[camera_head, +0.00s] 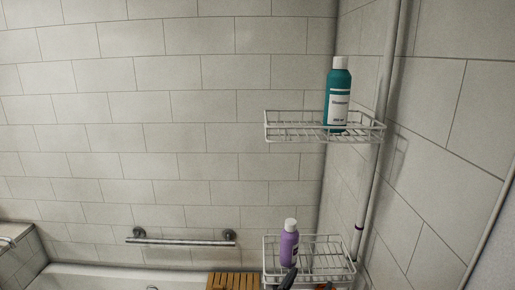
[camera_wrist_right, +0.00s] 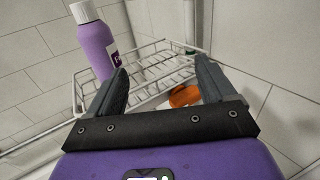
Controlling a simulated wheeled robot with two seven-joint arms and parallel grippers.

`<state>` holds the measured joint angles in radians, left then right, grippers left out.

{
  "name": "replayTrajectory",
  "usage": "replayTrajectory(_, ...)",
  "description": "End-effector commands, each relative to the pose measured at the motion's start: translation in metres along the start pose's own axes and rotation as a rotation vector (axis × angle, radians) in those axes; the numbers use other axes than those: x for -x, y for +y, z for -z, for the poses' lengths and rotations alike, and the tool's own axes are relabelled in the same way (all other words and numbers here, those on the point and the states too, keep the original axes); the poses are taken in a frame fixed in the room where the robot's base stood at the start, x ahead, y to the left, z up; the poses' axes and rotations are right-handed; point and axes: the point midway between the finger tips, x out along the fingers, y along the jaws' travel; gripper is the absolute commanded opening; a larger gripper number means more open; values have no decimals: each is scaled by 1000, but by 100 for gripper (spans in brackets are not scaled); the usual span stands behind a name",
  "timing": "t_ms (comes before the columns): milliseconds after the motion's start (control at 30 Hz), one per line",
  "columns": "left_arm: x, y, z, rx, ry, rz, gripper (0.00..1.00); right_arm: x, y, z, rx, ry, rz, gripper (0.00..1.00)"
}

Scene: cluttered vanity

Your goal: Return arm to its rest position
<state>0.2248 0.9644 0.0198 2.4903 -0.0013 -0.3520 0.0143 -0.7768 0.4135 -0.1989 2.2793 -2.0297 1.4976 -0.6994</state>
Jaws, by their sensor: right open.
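My right gripper (camera_wrist_right: 165,78) is open, with its two dark fingers spread apart and nothing held between them. In the head view only dark finger parts (camera_head: 288,278) show at the bottom edge, in front of the lower wire rack (camera_head: 345,270). A purple bottle with a white cap (camera_head: 289,245) stands upright on the left part of that rack. In the right wrist view the purple bottle (camera_wrist_right: 94,42) is beyond the left finger, outside the jaws; I cannot tell how close it is. My left gripper is not in view.
A teal bottle (camera_head: 338,95) stands on the upper wire rack (camera_head: 280,137). A vertical pole (camera_head: 384,90) carries the racks in the tiled corner. An orange object (camera_wrist_right: 185,96) shows beyond the fingers. A grab bar (camera_head: 180,241), bathtub rim (camera_head: 90,272) and wooden slats (camera_head: 233,281) are left.

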Motion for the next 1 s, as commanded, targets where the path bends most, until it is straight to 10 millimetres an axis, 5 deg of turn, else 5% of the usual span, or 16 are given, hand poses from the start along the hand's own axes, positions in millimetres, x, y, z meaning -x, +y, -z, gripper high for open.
replayTrajectory(500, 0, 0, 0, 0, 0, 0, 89, -1, -22, 103, 9, 3, -15, 84)
replayTrajectory(1000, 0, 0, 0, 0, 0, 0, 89, 3, -42, 185, 4, 20, -42, 84)
